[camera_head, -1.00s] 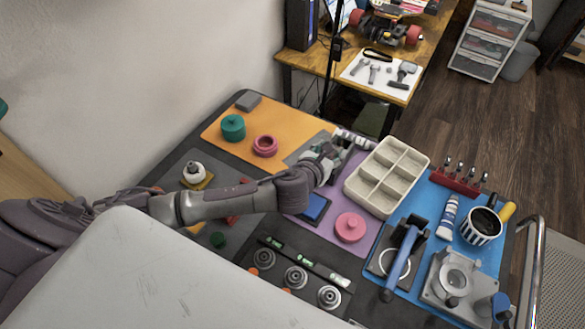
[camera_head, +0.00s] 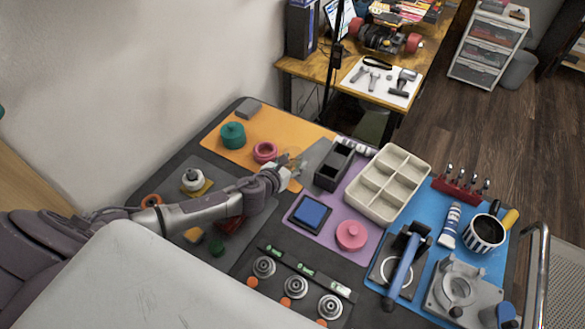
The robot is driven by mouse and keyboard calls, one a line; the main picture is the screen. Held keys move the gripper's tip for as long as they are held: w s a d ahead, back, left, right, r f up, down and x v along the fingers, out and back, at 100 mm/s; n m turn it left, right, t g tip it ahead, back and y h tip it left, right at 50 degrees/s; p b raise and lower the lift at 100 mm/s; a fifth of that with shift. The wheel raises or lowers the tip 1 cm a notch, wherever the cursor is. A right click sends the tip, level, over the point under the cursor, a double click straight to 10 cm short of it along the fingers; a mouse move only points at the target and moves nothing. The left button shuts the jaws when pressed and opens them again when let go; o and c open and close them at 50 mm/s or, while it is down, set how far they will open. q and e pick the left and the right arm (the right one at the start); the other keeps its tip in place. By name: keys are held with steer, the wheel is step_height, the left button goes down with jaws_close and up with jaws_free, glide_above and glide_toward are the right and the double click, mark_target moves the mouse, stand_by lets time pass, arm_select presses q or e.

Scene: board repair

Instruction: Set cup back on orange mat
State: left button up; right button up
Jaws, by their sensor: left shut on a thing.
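The orange mat (camera_head: 231,154) lies at the back left of the workbench. My left gripper (camera_head: 295,167) is low over the mat's right end, beside the grey patch. It is shut on a small, pale, see-through thing, apparently the cup (camera_head: 294,157). The fingers partly hide it, and I cannot tell whether it touches the mat. A pink open pot (camera_head: 265,152) stands on the mat just left of the gripper. A teal lidded pot (camera_head: 233,135) stands further left on it. My right gripper is not in view.
A black open box (camera_head: 333,167) and a cream divided tray (camera_head: 388,184) stand right of the gripper. A pink lid (camera_head: 351,235) and a blue pad (camera_head: 312,214) lie on the purple mat. A striped mug (camera_head: 485,232) stands on the blue mat at the right.

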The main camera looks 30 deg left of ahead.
arm_select(q)
steer(key=shift+f, duration=1.05)
steer(key=shift+f, duration=0.1)
steer(key=o, duration=1.2)
steer(key=shift+r, duration=0.2)
steer(key=shift+s, duration=0.35)
steer(key=v, duration=1.1)
steer(key=shift+s+r, duration=0.15)
